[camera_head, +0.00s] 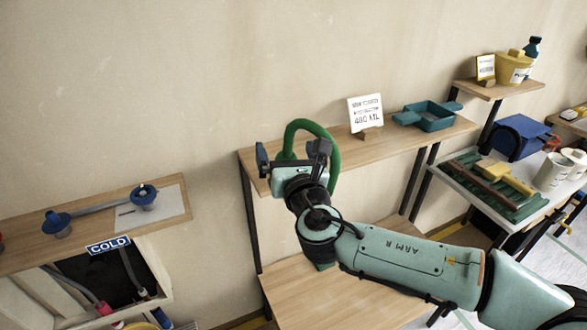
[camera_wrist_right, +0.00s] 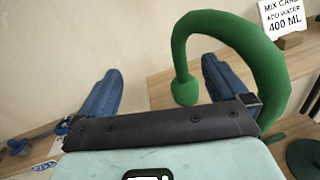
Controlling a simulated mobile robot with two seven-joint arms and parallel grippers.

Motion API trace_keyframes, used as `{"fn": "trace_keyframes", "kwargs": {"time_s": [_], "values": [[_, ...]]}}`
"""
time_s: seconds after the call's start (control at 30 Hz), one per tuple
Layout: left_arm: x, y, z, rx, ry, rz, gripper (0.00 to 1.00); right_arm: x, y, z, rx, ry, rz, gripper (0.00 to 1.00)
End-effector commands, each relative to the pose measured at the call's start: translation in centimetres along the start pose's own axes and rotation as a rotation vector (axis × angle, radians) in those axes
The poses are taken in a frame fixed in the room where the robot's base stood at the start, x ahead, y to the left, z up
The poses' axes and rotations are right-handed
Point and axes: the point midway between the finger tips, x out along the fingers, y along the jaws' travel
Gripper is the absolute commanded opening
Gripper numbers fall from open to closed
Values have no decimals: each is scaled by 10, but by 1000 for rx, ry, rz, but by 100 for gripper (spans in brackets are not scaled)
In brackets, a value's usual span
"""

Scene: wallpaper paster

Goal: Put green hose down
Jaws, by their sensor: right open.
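The green hose (camera_head: 333,150) is a thick arch that stands at the wooden shelf, partly hidden behind my right gripper (camera_head: 287,158). In the wrist view the hose (camera_wrist_right: 268,65) curves over the right finger, and its rounded free end hangs in the gap just left of that finger. I cannot tell whether it touches the finger. My right gripper (camera_wrist_right: 163,85) is open, with its two blue fingers wide apart and nothing clamped between them. A dark green round piece, perhaps the hose's base, shows at the lower right of the wrist view. My left gripper is not in view.
The shelf (camera_head: 400,150) also holds a white "400 ML" sign (camera_head: 365,113) and a teal tray (camera_head: 430,117) to the right. A counter with blue taps (camera_head: 144,197) and a COLD label stands left. A lower wooden surface (camera_head: 325,295) is largely clear.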

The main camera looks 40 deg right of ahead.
Motion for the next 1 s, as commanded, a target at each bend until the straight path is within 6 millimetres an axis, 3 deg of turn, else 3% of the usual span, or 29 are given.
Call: {"fn": "trace_keyframes", "kwargs": {"time_s": [0.13,0.33,1.0], "values": [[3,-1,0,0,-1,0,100,-31,-1,0,0,-1,0,100],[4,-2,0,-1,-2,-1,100,-53,-1,0,0,0,-1,100],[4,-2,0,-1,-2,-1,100,-57,0,-1,0,3,0,100]]}}
